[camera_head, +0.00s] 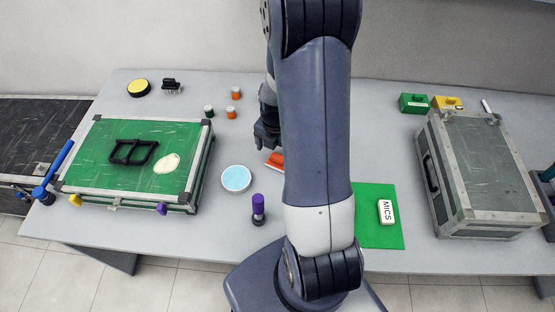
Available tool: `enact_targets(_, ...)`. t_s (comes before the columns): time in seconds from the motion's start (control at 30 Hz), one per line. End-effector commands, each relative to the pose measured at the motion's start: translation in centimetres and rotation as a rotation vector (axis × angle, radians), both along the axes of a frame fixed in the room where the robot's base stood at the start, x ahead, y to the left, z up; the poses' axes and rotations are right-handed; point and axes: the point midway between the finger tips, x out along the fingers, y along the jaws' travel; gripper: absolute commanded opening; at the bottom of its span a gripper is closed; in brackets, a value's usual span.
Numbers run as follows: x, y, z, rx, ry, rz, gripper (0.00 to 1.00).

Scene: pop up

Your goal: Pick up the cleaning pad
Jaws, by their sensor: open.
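No object is clearly marked as the cleaning pad. Pad-like things are a round light-blue disc with a white rim (236,178) at the table's middle, a yellow round disc with a dark edge (138,87) at the back left, and a flat cream oval (167,163) on the green case. My gripper (266,138) points down over the middle of the table, partly hidden by my arm. It is open. An orange-and-white item (275,159) lies just in front of it, partly covered by my arm; I cannot tell whether they touch.
A green-topped case (105,135) with a black frame on top stands left; a grey case (490,170) stands right. Small orange and green jars (232,112) stand behind the blue disc, a purple-topped item (258,208) in front. A green mat (375,235) holds a white "MICS" block (386,211).

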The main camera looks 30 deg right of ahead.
Motion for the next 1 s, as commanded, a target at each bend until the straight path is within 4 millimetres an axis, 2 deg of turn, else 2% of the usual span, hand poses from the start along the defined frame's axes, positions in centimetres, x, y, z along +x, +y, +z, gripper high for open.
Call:
enact_targets(0.17, 0.0, -0.2, -0.8, 0.0, 0.001, -0.001, 0.89)
enact_targets(0.6, 0.4, -0.9, -5.3, 0.001, 0.002, -0.001, 0.89)
enact_targets(0.9, 0.5, -0.9, -5.5, 0.001, -0.001, -0.001, 0.89)
enact_targets(1.0, 0.5, -0.9, -5.5, 0.001, -0.001, -0.001, 0.81)
